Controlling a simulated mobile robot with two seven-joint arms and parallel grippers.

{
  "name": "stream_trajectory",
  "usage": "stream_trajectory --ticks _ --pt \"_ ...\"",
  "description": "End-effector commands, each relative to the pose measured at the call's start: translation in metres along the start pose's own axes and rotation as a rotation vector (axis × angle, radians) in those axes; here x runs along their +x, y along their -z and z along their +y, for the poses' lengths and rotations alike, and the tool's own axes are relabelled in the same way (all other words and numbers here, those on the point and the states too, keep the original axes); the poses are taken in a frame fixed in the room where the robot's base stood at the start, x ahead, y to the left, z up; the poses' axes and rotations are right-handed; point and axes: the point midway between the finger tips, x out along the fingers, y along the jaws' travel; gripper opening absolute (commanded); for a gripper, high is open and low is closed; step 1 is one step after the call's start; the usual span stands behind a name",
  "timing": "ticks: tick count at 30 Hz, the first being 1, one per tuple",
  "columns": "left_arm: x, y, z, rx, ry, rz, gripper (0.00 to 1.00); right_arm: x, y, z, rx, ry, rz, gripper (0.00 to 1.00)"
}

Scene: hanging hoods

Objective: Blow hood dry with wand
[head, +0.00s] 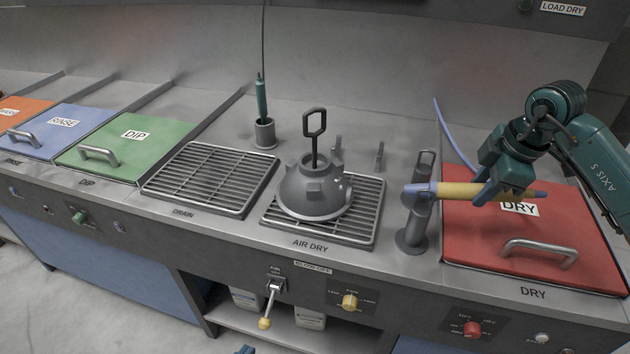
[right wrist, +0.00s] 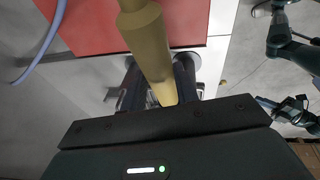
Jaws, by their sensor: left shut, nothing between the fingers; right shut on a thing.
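The grey hood (head: 314,192), a dome with blocky lugs and an upright dark loop handle, sits on the AIR DRY grate (head: 364,222). The wand (head: 458,190) has a yellow-tan grip and blue ends. It lies roughly level, its left end at the grey post stand (head: 411,236); I cannot tell whether it touches the stand. My right gripper (head: 492,188) is shut around the wand's grip, above the red DRY lid. The grip (right wrist: 150,45) also shows in the right wrist view, running between the fingers. Only a tip of my left gripper (head: 246,350) shows at the bottom edge, away from the hood.
The red DRY lid (head: 475,240) has a metal handle. A blue hose (head: 452,137) rises behind the wand. The DRAIN grate (head: 208,178) is empty. A teal tool (head: 261,98) hangs over a grey cup (head: 264,133). A yellow-knobbed lever (head: 270,300) projects from the front panel.

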Motion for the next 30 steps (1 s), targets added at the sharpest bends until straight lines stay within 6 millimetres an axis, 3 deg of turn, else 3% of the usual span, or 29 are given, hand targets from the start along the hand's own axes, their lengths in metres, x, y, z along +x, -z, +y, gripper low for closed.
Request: stream_trajectory --ticks 7,24,30 --pt "-0.002 0.006 0.0 -0.002 0.002 0.002 0.0 -0.007 0.001 0.002 0.0 -0.002 0.001 0.01" --pt "-0.029 0.047 0.002 -0.001 0.002 0.0 0.0 -0.062 0.011 0.013 0.001 -0.002 0.0 0.01" --pt "-0.031 0.052 0.002 -0.001 0.002 0.0 0.0 -0.07 0.012 0.014 0.0 -0.002 0.0 0.01"
